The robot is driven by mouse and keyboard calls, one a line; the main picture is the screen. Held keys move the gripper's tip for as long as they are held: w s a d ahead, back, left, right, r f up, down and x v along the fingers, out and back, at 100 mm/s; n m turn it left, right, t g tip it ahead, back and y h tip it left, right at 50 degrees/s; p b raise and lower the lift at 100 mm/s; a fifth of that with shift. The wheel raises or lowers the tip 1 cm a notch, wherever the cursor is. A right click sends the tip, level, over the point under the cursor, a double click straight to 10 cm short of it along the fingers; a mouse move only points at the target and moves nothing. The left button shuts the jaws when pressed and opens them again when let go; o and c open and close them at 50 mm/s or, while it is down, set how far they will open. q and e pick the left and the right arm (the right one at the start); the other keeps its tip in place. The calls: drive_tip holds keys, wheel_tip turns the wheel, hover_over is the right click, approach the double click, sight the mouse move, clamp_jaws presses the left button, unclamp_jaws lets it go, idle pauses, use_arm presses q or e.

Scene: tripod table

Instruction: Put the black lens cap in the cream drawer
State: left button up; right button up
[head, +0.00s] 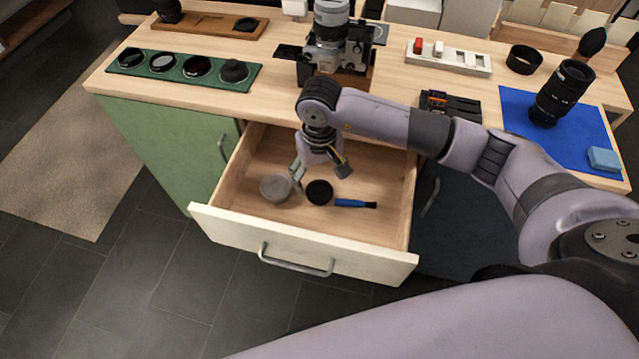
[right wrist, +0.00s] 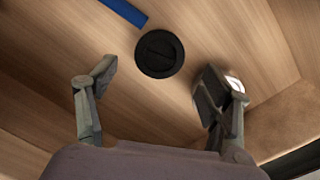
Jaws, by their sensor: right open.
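The cream drawer (head: 225,226) is pulled open below the wooden tabletop. A round black lens cap (head: 319,192) lies flat on its floor; it also shows in the right wrist view (right wrist: 159,53). My right gripper (head: 320,175) is inside the drawer space, just above and behind the cap. Its two fingers are spread and empty in the right wrist view (right wrist: 158,88), with the cap beyond their tips and apart from them. My left gripper is not in view.
Inside the drawer, a grey round lid (head: 276,187) lies left of the cap and a blue brush (head: 354,204) right of it. Above stand a camera (head: 331,45), a green mat (head: 130,66) with round filters, and a blue cloth (head: 575,133) with a lens (head: 561,92).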

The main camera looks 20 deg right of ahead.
sight(320, 191)
wheel_tip(320, 191, up, 8)
drive_tip(key=shift+b, duration=0.3)
drive_tip(key=shift+f, duration=0.1)
